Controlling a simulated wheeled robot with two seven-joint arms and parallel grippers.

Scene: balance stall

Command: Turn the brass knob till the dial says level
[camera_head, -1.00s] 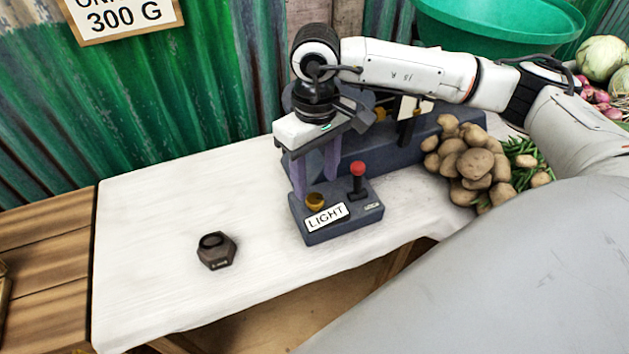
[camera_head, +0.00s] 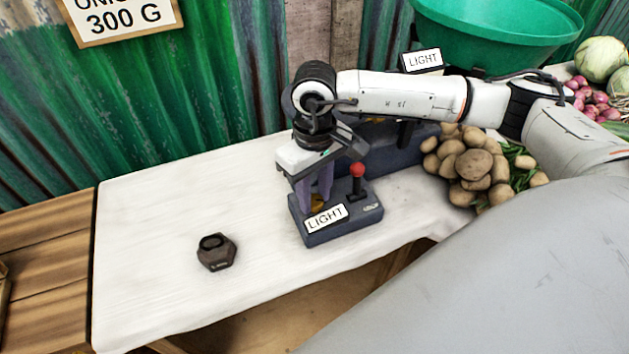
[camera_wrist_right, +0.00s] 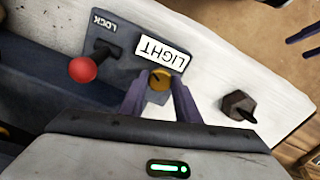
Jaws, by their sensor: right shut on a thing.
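The brass knob (camera_head: 318,202) stands on the dark blue control box (camera_head: 345,228), which also shows in the wrist view. My right gripper (camera_head: 315,198) reaches down over it, and its two purple fingers are shut on the knob. In the wrist view the knob (camera_wrist_right: 160,79) sits between the fingertips. The plate on the box (camera_head: 326,218) reads LIGHT. A second white plate (camera_head: 422,60) above my right arm also reads LIGHT. My arm hides much of the larger blue scale body (camera_head: 395,150) behind.
A red-topped lever (camera_head: 357,172), marked LOCK in the wrist view, rises close beside the knob. A dark hexagonal weight (camera_head: 216,252) lies on the white table. Potatoes (camera_head: 470,165) and a green bowl (camera_head: 500,35) are to the right.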

